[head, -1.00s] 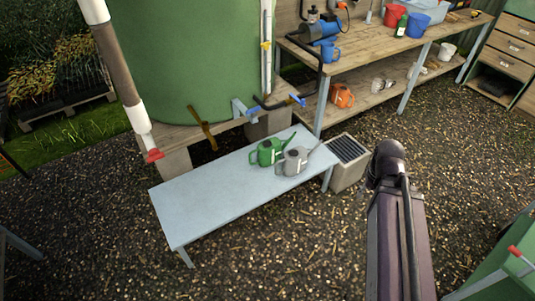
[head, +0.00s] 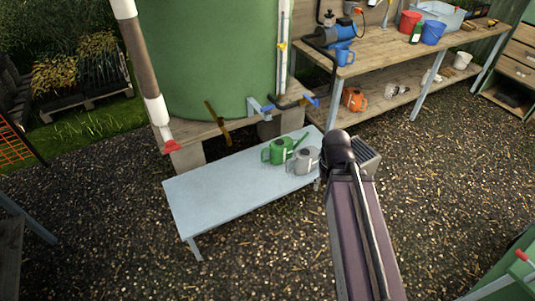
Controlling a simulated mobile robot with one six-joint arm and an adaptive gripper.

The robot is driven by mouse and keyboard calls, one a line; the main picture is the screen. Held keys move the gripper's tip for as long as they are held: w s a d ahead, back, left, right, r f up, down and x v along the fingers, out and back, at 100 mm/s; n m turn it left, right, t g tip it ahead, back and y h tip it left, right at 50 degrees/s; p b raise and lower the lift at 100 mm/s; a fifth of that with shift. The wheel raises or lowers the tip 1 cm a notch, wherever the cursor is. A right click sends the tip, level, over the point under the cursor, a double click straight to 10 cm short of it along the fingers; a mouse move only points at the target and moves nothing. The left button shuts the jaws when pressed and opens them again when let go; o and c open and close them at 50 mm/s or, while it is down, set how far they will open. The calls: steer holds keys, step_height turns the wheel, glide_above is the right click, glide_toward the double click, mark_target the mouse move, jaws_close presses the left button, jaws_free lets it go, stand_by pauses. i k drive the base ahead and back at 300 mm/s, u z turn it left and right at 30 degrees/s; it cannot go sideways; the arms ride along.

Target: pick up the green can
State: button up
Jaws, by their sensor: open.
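The green can (head: 277,152) is a watering can. It stands upright on the far right part of a pale blue-grey bench (head: 220,191), with its spout pointing up to the right. A grey watering can (head: 303,160) stands just to its right, close beside it. My arm rises from the bottom right, and its dark rounded joint shows just right of the grey can in the picture. My gripper and its fingers do not show.
A large green tank (head: 215,65) on a wooden stand with blue-handled taps is behind the bench. A wooden workbench (head: 400,68) holds a red bucket (head: 409,21) and a blue mug; an orange watering can (head: 354,99) sits on its lower shelf. Gravel in front is clear.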

mark_target(282, 149)
steer(key=u, duration=0.4)
steer(key=i, duration=1)
